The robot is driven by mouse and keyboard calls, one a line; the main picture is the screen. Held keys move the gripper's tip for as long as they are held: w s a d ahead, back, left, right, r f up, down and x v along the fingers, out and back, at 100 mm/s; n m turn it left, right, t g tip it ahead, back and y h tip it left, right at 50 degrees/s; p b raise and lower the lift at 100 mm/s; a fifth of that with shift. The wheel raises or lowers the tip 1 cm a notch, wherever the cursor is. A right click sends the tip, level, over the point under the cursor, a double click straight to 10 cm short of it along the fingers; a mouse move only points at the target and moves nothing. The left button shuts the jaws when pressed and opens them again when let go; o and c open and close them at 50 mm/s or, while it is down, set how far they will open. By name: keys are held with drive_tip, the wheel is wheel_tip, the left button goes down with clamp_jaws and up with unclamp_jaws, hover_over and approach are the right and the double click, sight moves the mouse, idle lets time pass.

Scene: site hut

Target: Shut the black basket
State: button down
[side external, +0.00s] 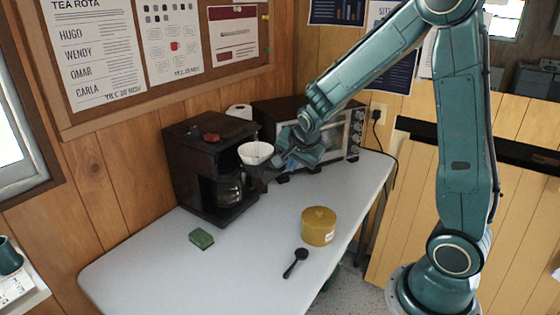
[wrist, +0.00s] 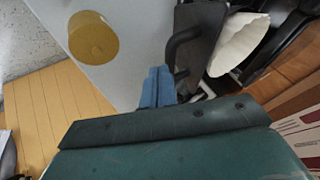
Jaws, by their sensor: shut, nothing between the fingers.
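The black basket (side external: 262,173) stands out from the front of the dark coffee maker (side external: 190,160), with a white paper filter (side external: 255,153) in it. In the wrist view the basket (wrist: 199,32) shows a dark looped handle, with the filter (wrist: 238,43) beside it. My gripper (side external: 282,161) is at the basket's right side, close to the handle. Its blue fingers (wrist: 158,88) are shut and empty, with the tips near the handle. I cannot tell whether they touch it. Part of the basket is hidden behind my gripper in the side view.
A glass carafe (side external: 229,188) sits in the coffee maker below the basket. A toaster oven (side external: 345,135) stands behind my gripper. A yellow tin (side external: 318,227), a black scoop (side external: 295,263) and a green sponge (side external: 201,238) lie on the white table (side external: 150,265). The table's front is mostly clear.

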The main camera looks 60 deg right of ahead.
sight(249, 149)
drive_tip(key=w, duration=1.4)
drive_tip(key=shift+w, duration=0.2)
drive_tip(key=shift+s, duration=0.15)
idle(0.3)
drive_tip(key=s, duration=0.2)
drive_tip(key=s+r, duration=0.1)
drive_tip(key=s, duration=0.1)
drive_tip(key=shift+s, duration=0.2)
drive_tip(key=v, duration=0.9)
drive_tip(key=shift+a+r, duration=0.15)
drive_tip(key=shift+r, duration=0.2)
drive_tip(key=shift+s, duration=0.15)
